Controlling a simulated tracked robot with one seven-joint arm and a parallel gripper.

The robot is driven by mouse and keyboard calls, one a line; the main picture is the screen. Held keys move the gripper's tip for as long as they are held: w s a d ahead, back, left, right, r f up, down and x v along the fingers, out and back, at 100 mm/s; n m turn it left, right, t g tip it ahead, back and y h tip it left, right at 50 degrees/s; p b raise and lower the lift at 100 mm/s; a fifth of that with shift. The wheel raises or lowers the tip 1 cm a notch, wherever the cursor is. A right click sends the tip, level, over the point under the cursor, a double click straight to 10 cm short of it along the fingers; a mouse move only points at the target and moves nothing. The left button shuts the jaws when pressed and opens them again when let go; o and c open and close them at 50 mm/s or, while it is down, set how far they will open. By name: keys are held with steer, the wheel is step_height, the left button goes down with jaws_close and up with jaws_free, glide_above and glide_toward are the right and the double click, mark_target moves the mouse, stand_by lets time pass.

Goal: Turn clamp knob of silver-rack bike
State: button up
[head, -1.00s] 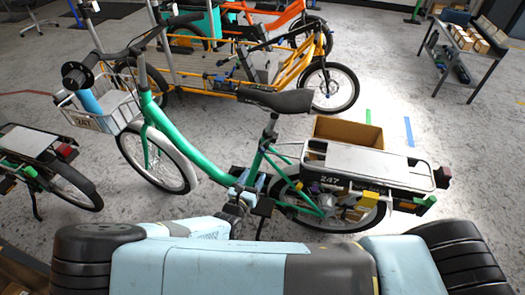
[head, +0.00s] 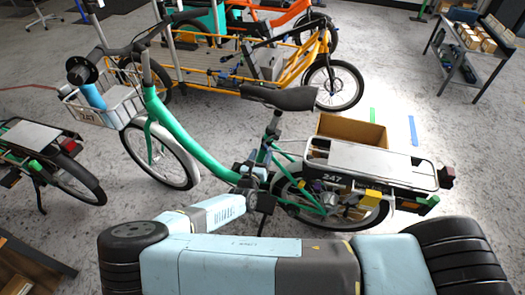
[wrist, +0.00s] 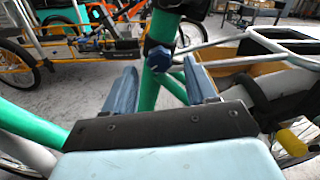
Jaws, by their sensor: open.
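The green bike (head: 180,148) stands upright in front of me, with a silver rear rack (head: 372,160) marked 247. In the wrist view, a dark blue faceted clamp knob (wrist: 158,57) sits on the green seat tube (wrist: 150,92), below the black seatpost area. My gripper (wrist: 160,82) is open. Its two blue fingers stand to the left and right of the tube, and the knob shows between and beyond their tips. I see no contact with the knob. In the head view the knob is too small to make out beside the seat tube.
A cardboard box (head: 352,130) stands behind the rack. A yellow cargo bike (head: 290,72) is farther back, and another bike (head: 50,160) is at the left. A grey cart (head: 462,48) stands at the back right.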

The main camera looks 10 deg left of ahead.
mark_target(264, 150)
steer(key=shift+w+d, duration=0.1)
steer(key=shift+w, duration=1.4)
steer(key=shift+c, duration=0.5)
